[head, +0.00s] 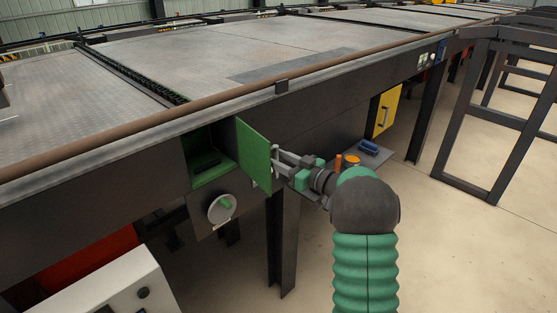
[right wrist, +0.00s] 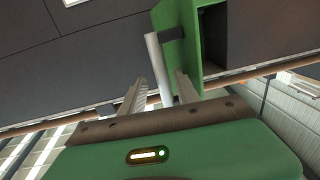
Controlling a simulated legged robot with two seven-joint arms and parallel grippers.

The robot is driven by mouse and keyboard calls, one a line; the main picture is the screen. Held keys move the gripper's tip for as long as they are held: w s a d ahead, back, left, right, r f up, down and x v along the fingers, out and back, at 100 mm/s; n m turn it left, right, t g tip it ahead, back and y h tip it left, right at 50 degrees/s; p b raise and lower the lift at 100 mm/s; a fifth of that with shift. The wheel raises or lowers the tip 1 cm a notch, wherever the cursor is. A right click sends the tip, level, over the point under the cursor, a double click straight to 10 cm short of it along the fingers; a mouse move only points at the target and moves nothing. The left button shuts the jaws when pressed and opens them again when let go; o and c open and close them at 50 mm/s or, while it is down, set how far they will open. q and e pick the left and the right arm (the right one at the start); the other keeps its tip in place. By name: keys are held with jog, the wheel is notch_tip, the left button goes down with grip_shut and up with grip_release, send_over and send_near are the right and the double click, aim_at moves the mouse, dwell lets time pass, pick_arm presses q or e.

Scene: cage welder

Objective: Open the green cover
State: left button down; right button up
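The green cover (head: 255,152) stands swung out from its dark box under the long table, with the green box interior (head: 208,170) showing to its left. In the right wrist view, the cover (right wrist: 180,20) has a pale bar handle (right wrist: 156,62) on it. My right gripper (head: 277,163) is at the cover's outer face. Its fingers (right wrist: 160,80) are apart, on either side of the handle, with gaps showing; firm contact cannot be made out. My left gripper is not in view.
A dark table leg (head: 283,245) stands below the cover. A small shelf (head: 375,158) with blue and orange items and a yellow door (head: 385,112) lie to the right.

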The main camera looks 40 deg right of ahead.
jog(key=s+d+b, duration=0.1)
jog(key=s+b, duration=0.3)
jog(key=s, duration=1.2)
jog(key=shift+s+d, duration=0.35)
jog(key=shift+d, duration=0.05)
jog(key=shift+f, duration=0.1)
